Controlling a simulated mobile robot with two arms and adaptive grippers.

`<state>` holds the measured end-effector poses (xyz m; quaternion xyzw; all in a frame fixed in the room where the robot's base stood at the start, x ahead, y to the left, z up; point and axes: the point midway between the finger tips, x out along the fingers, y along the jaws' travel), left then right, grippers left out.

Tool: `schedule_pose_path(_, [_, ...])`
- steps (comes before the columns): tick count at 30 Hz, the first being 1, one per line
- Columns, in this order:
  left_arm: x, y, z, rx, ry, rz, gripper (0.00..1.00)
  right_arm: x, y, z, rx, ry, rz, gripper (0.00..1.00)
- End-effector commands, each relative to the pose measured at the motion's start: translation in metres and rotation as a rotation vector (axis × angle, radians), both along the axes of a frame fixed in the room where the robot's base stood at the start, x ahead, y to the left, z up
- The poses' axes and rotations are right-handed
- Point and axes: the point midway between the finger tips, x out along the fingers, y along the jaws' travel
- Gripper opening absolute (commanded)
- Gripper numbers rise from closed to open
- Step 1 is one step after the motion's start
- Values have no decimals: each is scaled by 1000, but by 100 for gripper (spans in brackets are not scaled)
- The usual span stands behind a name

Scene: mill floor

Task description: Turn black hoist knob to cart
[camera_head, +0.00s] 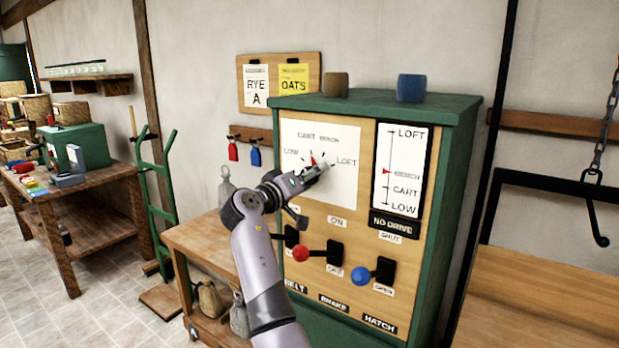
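The hoist dial plate (345,190) is a white panel on the cabinet front, marked LOW, CART, BENCH and LOFT. My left gripper (318,170) is at the middle of this plate, pointing right. It covers most of the knob area, so the black knob cannot be made out clearly. A small red pointer (313,159) shows just above the gripper, below the CART and BENCH labels; its exact setting is unclear. Whether the fingers grip the knob cannot be told. The height gauge (402,170) has its red marker level with BENCH. My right gripper is not in view.
Below the dial, a red-knobbed lever (300,253) and a blue-knobbed lever (361,274) stick out, the red one close to my arm. Two cups stand on the green cabinet (440,105). A side table (205,238) is at left; a chain hook (597,225) hangs at right.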

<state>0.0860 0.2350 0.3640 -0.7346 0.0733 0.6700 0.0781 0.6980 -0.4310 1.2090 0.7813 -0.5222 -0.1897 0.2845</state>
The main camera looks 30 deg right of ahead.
Motion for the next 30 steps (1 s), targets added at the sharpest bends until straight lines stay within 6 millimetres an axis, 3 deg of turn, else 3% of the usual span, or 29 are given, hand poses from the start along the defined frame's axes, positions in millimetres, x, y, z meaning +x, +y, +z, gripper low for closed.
schedule_pose_path(8, [-1,2,0,2,1,-1,40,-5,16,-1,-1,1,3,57])
schedule_pose_path(21, [0,0,0,0,0,-1,40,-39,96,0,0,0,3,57])
schedule_pose_path(30, [0,0,0,0,0,-1,40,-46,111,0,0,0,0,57])
